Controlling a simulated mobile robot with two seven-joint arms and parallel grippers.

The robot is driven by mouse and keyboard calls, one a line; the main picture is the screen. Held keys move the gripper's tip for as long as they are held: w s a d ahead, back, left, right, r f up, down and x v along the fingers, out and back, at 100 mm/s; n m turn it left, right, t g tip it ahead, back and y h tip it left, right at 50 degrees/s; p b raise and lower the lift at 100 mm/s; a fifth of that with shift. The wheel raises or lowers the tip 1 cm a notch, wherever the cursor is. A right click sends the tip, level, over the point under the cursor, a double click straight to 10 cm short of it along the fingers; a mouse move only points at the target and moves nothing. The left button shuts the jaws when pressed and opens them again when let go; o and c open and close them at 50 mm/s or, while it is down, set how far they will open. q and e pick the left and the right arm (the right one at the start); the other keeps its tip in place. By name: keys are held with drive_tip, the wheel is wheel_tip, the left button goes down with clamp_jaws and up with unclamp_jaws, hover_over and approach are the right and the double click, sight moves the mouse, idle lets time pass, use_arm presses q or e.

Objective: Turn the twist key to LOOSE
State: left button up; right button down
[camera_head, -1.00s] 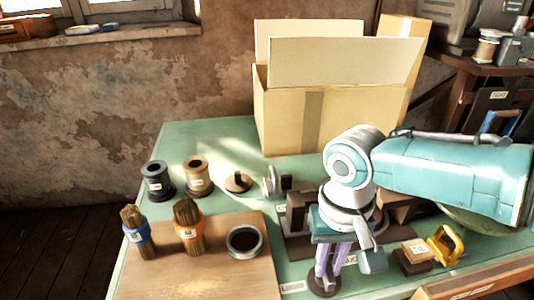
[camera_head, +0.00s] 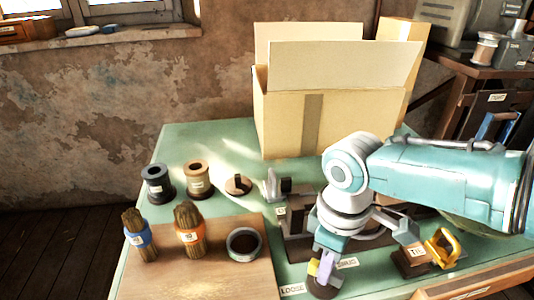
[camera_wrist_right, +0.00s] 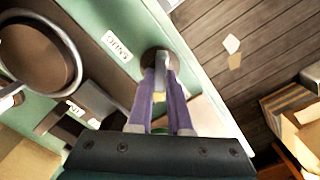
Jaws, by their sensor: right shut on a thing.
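The twist key has a dark round base (camera_head: 322,288) near the front edge of the green bench, between a LOOSE label (camera_head: 291,290) at its left and a SNUG label (camera_head: 347,263) at its upper right. My right gripper (camera_head: 324,268) points down and is shut on the key's upright handle, which the fingers mostly hide. In the right wrist view, the purple fingers (camera_wrist_right: 160,100) close on the pale handle (camera_wrist_right: 160,72) from both sides, above the brown base (camera_wrist_right: 153,56). A small yellow patch shows between the fingers. The key's exact angle is hard to read. My left gripper is not in view.
A wooden board (camera_head: 200,280) with brushes (camera_head: 138,232) and a round tin (camera_head: 244,244) lies left of the key. A block with a yellow handle (camera_head: 442,248) stands to the right. An open cardboard box (camera_head: 285,120) stands behind.

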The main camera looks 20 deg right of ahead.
drive_tip(key=n, duration=0.4)
drive_tip(key=shift+n, duration=2.3)
drive_tip(key=shift+b, duration=0.3)
drive_tip(key=c, duration=0.8)
unclamp_jaws()
drive_tip(key=shift+c, duration=0.2)
wheel_tip(320, 180, up, 9)
drive_tip(key=p, duration=0.3)
drive_tip(key=shift+r, duration=0.5)
